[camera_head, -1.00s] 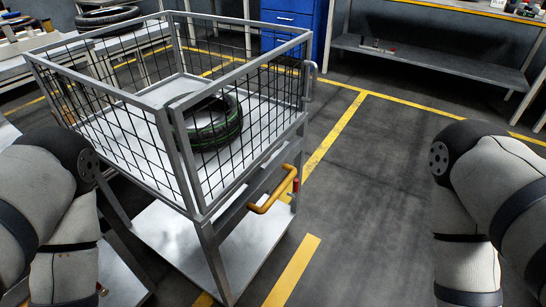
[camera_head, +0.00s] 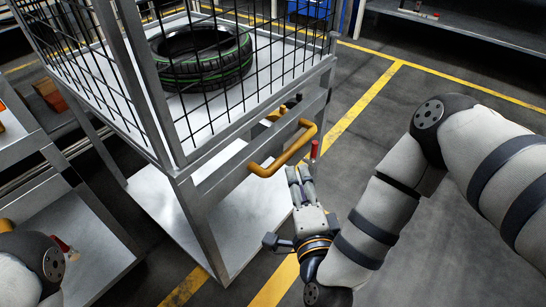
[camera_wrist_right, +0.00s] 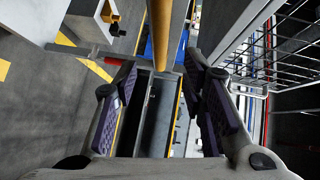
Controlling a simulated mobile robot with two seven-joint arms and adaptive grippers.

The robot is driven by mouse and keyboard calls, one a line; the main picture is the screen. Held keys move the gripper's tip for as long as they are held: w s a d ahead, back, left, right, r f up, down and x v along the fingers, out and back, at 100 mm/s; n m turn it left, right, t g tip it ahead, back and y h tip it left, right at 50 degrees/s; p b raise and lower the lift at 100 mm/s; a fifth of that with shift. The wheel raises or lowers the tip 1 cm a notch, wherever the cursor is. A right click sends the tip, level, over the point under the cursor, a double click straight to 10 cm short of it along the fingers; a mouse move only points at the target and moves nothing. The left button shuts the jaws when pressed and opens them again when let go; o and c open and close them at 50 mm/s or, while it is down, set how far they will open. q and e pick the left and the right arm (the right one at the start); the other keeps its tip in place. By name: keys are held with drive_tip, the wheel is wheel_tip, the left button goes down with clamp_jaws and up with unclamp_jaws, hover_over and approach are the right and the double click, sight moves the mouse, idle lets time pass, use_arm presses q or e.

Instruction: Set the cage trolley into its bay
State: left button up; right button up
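The cage trolley (camera_head: 185,165) stands on the left of the head view, a grey frame with black mesh sides. A black tyre with green lines (camera_head: 203,70) lies on its deck. A yellow handle (camera_head: 270,168) sticks out from the trolley's near side; its bar (camera_wrist_right: 166,35) also shows upright in the right wrist view. My right gripper (camera_head: 299,171) is just below and beside the handle. In the wrist view its fingers (camera_wrist_right: 163,75) are spread, with the bar appearing beyond the gap. No grip shows. My left gripper is out of view.
Yellow floor lines (camera_head: 365,105) run beside and behind the trolley. A red-tipped lever (camera_head: 314,149) stands by the handle. A grey bench (camera_head: 20,150) is at the left, a shelf (camera_head: 480,32) at the back right. Floor between trolley and shelf is clear.

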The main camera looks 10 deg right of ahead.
sight(291, 149)
drive_tip(key=w, duration=0.3)
drive_tip(key=w+d+f+b, duration=0.1)
drive_tip(key=w, duration=0.7)
drive_tip(key=shift+d+f, duration=0.2)
drive_tip(key=shift+d, duration=0.05)
clamp_jaws()
